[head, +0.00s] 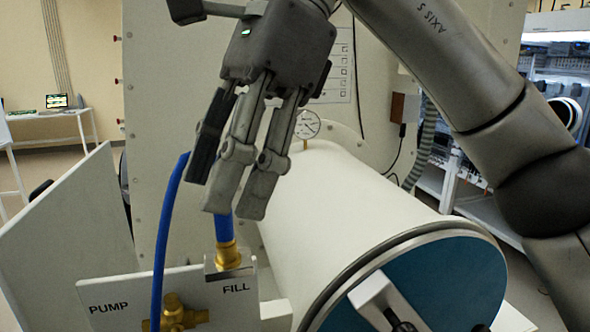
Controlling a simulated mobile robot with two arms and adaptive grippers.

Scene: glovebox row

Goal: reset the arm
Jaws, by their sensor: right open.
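My right gripper (224,196) hangs fingers-down above the panel marked PUMP and FILL, with its fingers apart and open. Its arm comes in from the upper right. A blue hose (167,235) runs up at the left and passes behind the fingers. A short blue length shows below the fingertips, at a brass fitting (228,257) beside the FILL label. Whether the fingers touch the hose I cannot tell. My left gripper is not in view.
A white cylinder (345,205) with a blue-green door (440,285) and a handle (378,300) lies right of the gripper. A dial gauge (307,124) stands behind it. Another brass fitting (175,314) is near PUMP. A pale panel (70,235) stands at left; shelving (555,100) stands at far right.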

